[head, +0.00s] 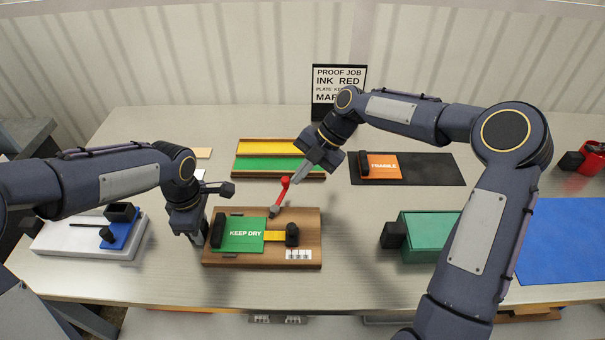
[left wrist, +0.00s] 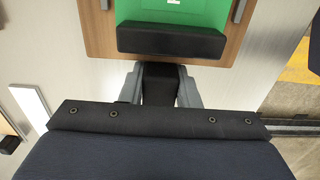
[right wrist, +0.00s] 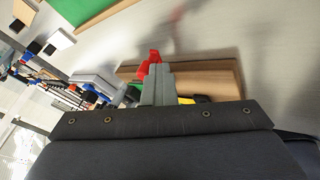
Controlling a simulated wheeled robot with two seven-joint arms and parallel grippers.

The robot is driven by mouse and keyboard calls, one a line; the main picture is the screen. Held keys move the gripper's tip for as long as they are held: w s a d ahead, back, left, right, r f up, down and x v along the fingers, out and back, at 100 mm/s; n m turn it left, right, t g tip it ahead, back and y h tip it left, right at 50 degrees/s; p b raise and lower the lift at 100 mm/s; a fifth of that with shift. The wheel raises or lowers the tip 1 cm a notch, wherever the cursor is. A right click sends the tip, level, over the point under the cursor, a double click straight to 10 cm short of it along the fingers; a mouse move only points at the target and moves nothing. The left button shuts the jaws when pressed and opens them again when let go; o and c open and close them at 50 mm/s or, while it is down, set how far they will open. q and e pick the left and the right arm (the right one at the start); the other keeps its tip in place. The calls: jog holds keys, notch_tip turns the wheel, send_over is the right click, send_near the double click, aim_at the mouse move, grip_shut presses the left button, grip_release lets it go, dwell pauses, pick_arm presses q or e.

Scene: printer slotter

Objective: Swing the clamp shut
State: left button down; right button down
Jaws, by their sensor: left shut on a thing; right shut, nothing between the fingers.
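The wooden board (head: 310,225) carries a green KEEP DRY plate (head: 243,241) with a black bar along its left side. The clamp's red lever (head: 284,186) stands up, tilted, at the board's back edge. My left gripper (head: 199,238) is at the board's left edge, shut on a black tab (left wrist: 159,82), beside the black bar. My right gripper (head: 298,178) is shut and empty, just right of the lever's top. In the right wrist view the lever's red end (right wrist: 153,56) shows right by the closed fingertips (right wrist: 157,68); contact is unclear.
A yellow and green tray (head: 279,163) lies behind the board. An orange FRAGILE plate (head: 384,166) rests on a dark mat (head: 435,169) at back right. A green box (head: 427,236) stands right of the board, and a white block (head: 75,236) at left. A sign (head: 339,85) stands behind.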

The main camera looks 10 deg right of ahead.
jog(key=shift+s+d, duration=0.3)
jog(key=shift+s, duration=0.45)
jog(key=shift+s+d, duration=0.1)
jog(key=shift+d, duration=0.4)
jog(key=d, duration=0.1)
jog(key=s+d, duration=0.1)
jog(key=d, duration=0.1)
jog(key=w+v, duration=0.1)
jog(key=v, duration=0.8)
jog(key=shift+w+r, duration=0.2)
jog(key=shift+r, duration=0.2)
pick_arm(q)
jog(key=c, duration=1)
grip_release()
